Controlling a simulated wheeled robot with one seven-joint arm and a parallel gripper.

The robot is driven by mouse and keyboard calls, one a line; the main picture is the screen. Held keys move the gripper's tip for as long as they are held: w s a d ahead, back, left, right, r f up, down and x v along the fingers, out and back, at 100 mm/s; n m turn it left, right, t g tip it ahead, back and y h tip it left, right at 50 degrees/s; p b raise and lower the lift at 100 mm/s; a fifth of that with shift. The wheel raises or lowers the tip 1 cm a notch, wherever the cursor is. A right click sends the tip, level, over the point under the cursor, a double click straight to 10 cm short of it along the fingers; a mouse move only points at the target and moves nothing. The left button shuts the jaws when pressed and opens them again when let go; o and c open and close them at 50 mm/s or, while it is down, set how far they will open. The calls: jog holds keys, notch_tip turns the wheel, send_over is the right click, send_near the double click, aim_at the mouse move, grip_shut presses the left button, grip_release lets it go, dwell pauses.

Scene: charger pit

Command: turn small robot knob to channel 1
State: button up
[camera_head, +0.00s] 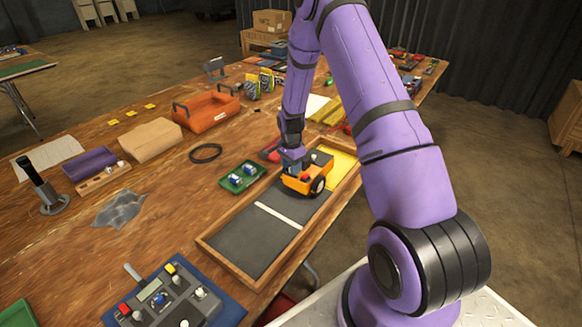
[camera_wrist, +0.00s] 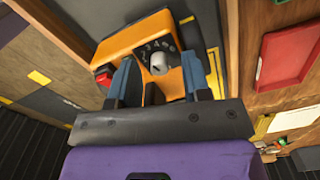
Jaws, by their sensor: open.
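The small orange robot (camera_head: 300,181) sits in the wooden-framed pit, near the yellow patch at its far end. In the wrist view its orange body (camera_wrist: 138,45) fills the upper middle. The light grey knob (camera_wrist: 158,63) stands on its dark dial face, with white numbers around it; part of the dial is hidden. My gripper (camera_wrist: 158,82) is open, with one blue-grey finger on each side of the knob and a visible gap to it. In the head view my gripper (camera_head: 292,162) is over the small robot and largely hidden.
The pit's wooden rim (camera_head: 222,262) surrounds the robot. A green tray (camera_head: 232,187) with small blue-and-white items lies left of the pit. A control box (camera_head: 175,305) sits in front. The pit's near half is clear.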

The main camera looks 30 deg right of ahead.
jog(key=shift+f, duration=0.2)
grip_shut()
dwell(0.3)
jog(key=n, duration=0.5)
jog(key=shift+n, duration=0.4)
jog(key=n, duration=0.6)
dwell(0.4)
